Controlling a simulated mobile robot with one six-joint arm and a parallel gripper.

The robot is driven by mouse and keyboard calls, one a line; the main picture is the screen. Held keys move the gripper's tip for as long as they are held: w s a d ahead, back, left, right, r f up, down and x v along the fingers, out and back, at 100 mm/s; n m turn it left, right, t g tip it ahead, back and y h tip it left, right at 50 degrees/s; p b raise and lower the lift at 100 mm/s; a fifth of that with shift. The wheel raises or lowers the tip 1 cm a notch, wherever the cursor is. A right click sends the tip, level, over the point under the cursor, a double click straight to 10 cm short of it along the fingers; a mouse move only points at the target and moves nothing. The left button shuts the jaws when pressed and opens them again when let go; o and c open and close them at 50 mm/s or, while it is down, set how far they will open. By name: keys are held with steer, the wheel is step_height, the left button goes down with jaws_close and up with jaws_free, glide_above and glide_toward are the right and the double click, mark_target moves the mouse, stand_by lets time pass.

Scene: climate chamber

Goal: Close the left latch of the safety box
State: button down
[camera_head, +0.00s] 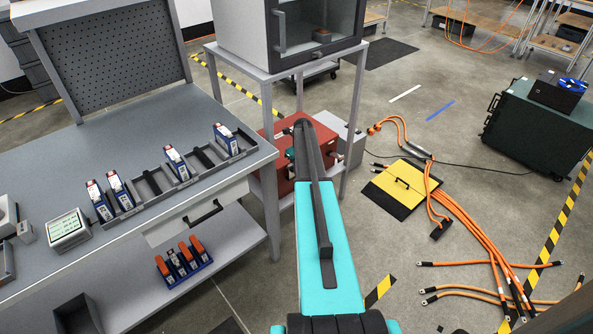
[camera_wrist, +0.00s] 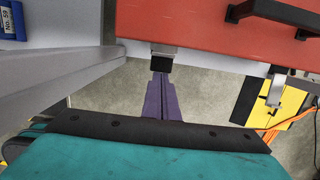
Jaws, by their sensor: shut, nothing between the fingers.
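The left latch (camera_wrist: 163,50) is a small metal piece with a dark end at that edge. The right latch (camera_wrist: 275,91) is a metal hook hanging from the edge. My gripper (camera_wrist: 161,77) has its purple fingers together and empty, tips right at the left latch's dark end; contact cannot be told. The head view hides the fingers.
A grey stand (camera_head: 273,112) carries the chamber above the box, its leg close on the left. The workbench (camera_head: 95,160) is left of my arm. A black handle (camera_wrist: 300,18) juts from the box.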

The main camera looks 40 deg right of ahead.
steer(key=shift+w+r, duration=0.8)
steer(key=shift+w, duration=0.2)
steer(key=shift+r+p, duration=0.45)
steer(key=shift+s+f, duration=0.15)
steer(key=shift+s, duration=0.2)
steer(key=shift+s+f, duration=0.1)
steer(key=shift+s, duration=0.05)
step_height(320, 180, up, 10)
steer(key=b, duration=0.1)
steer(key=shift+s+f, duration=0.2)
